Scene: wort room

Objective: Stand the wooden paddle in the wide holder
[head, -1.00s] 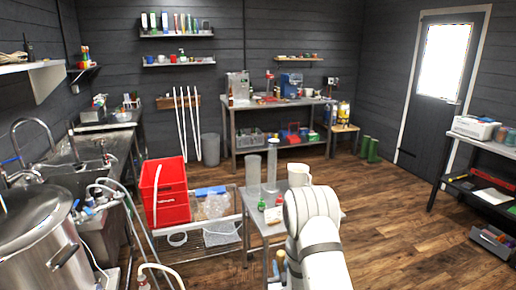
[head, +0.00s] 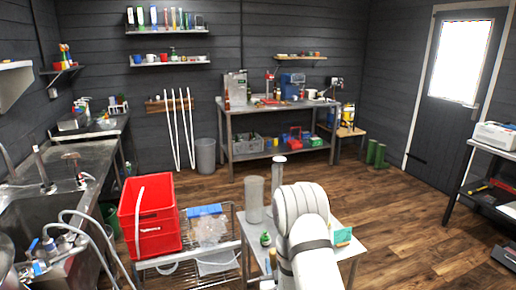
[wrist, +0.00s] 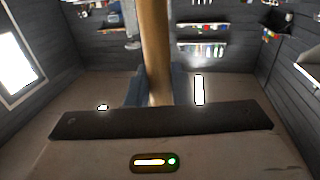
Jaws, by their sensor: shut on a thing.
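My gripper (wrist: 152,95) is shut on the wooden paddle (wrist: 155,45), whose pale brown shaft runs up out of the top of the wrist view. The paddle's other end is hidden there. In the head view my white arm covers the gripper; a small wooden piece shows left of the arm, and I cannot tell whether it is the paddle. A wide, greyish see-through cylinder (head: 254,202), which looks like the wide holder, stands upright on the small metal table (head: 340,252), left of my arm. A narrower tall cylinder (head: 279,168) stands behind, partly hidden by the arm.
A green bottle (head: 265,239) stands near the wide cylinder. A teal box (head: 342,236) is on the table right of my arm. A red crate (head: 151,225) and a blue-lidded clear bin (head: 206,228) are on the rack at left. Wooden floor (head: 410,225) is open at right.

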